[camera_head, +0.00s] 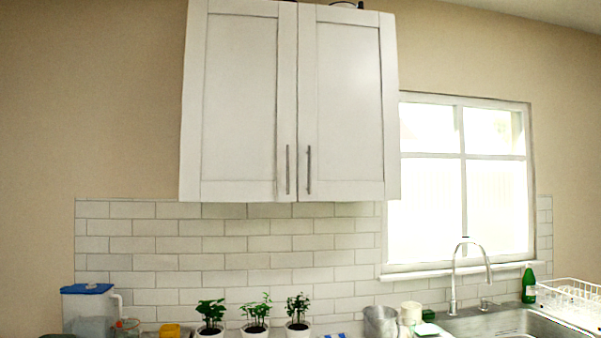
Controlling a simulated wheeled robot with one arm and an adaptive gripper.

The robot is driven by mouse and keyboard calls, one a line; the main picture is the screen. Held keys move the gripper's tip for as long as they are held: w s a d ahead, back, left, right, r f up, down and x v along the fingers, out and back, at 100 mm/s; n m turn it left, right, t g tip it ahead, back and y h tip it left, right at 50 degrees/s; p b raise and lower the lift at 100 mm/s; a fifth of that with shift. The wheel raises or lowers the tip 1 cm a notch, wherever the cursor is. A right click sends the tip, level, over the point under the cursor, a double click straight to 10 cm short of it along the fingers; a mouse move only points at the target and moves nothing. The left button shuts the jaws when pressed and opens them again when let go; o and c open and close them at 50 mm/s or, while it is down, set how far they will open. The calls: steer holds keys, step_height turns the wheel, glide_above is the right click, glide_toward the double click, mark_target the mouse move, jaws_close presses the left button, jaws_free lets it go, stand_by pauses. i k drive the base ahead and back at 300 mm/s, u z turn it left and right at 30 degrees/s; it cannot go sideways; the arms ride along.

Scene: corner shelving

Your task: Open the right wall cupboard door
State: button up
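The white wall cupboard hangs high on the wall, with two doors side by side. The right door (348,105) is closed, with a thin vertical metal handle (308,169) near its lower left edge. The left door (239,105) is also closed, with its handle (288,169) near its lower right edge. The two handles stand close together on either side of the middle seam. My gripper is not in view.
Below, several potted plants (256,311), a blue-lidded container (87,291), a metal canister (380,322) and a tall faucet (455,272) line the counter. A window (462,185) and dish rack (570,294) are at right. The space before the doors looks clear.

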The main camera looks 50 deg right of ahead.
mark_target(348, 126)
steer(key=z, duration=0.6)
steer(key=i, duration=0.8)
steer(key=z, duration=0.75)
